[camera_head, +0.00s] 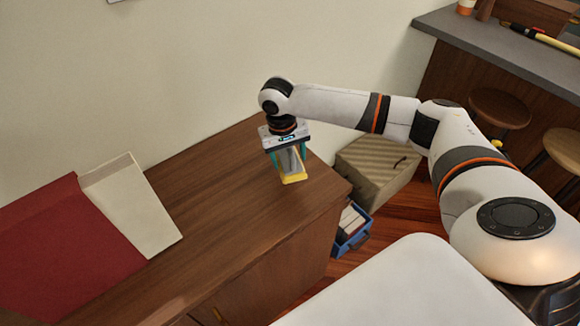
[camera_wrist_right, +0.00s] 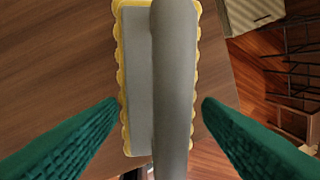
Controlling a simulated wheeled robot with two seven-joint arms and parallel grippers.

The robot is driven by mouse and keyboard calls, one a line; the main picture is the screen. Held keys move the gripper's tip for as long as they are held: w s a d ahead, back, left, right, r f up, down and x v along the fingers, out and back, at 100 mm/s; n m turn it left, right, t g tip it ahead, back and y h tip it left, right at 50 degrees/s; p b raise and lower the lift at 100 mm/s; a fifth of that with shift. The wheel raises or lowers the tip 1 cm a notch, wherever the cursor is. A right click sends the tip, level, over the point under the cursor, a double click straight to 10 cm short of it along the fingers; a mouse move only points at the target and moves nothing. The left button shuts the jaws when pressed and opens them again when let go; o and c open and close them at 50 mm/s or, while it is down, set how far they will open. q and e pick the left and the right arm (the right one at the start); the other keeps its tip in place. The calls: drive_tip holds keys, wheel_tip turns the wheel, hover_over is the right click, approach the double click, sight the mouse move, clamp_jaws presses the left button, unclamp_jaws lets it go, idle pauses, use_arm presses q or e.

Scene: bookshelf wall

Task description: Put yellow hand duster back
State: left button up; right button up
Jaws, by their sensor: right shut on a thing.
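The yellow hand duster (camera_head: 294,179) has a yellow scalloped pad, a grey back and a grey handle. My right gripper (camera_head: 289,160) is shut on it, fingers pointing down, over the right end of the wooden cabinet top (camera_head: 225,208). In the right wrist view, the duster (camera_wrist_right: 138,75) runs lengthwise up the picture, its handle between the two green fingers of the gripper (camera_wrist_right: 161,105). I cannot tell whether the pad touches the wood. My left gripper is not in view.
A red book or folder (camera_head: 55,250) and a cream one (camera_head: 132,208) lie on the cabinet's left part. A beige box (camera_head: 375,172) and a blue crate (camera_head: 352,232) stand on the floor to the right. The cabinet top's middle is clear.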

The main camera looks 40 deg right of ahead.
sight(283, 162)
drive_tip(key=shift+f, duration=2.8)
drive_tip(key=shift+d+f, duration=0.1)
drive_tip(key=shift+f, duration=0.05)
drive_tip(key=o, duration=1)
drive_tip(key=r, duration=0.4)
drive_tip(key=a+r, duration=0.1)
drive_tip(key=r, duration=0.7)
drive_tip(key=shift+w+a+r+b, duration=0.15)
drive_tip(key=shift+w+a+b, duration=0.1)
drive_tip(key=shift+b, duration=0.1)
